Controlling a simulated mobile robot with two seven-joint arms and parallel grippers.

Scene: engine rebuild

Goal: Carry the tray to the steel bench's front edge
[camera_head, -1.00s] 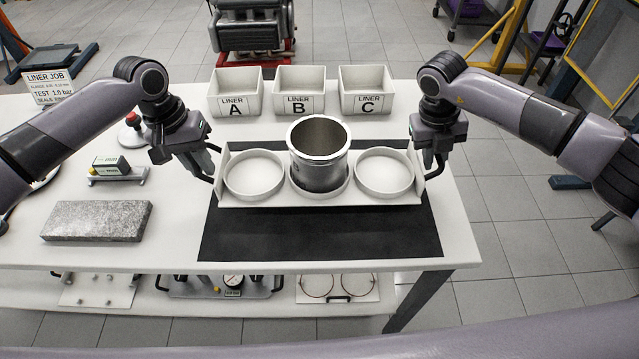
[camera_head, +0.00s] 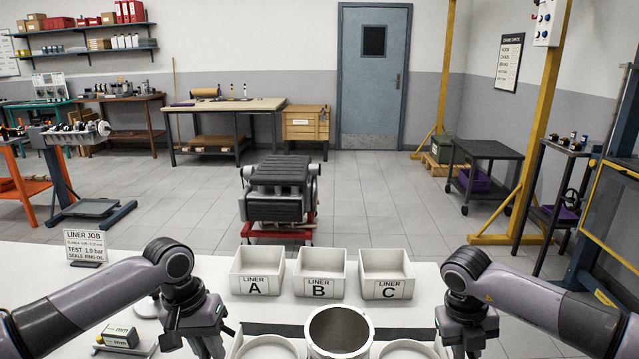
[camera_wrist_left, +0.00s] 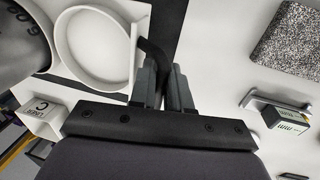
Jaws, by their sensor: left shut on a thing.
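The white tray (camera_head: 238,348) shows only in part at the bottom of the head view, over the white table (camera_head: 215,262). A steel cylinder liner (camera_head: 340,332) stands upright in its middle, between two round recesses. My left gripper (camera_head: 214,347) is at the tray's left end. In the left wrist view its fingers (camera_wrist_left: 162,88) are shut on the tray's dark handle (camera_wrist_left: 153,58). My right gripper (camera_head: 472,352) is at the tray's right end; its fingertips are cut off by the frame. I cannot pick out a steel bench's front edge.
White bins A (camera_head: 257,271), B (camera_head: 320,273) and C (camera_head: 387,274) stand close behind the tray. A granite block (camera_wrist_left: 295,40) lies on the table to the left. An engine on a red stand (camera_head: 279,195) is beyond. Grey floor is open further back.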

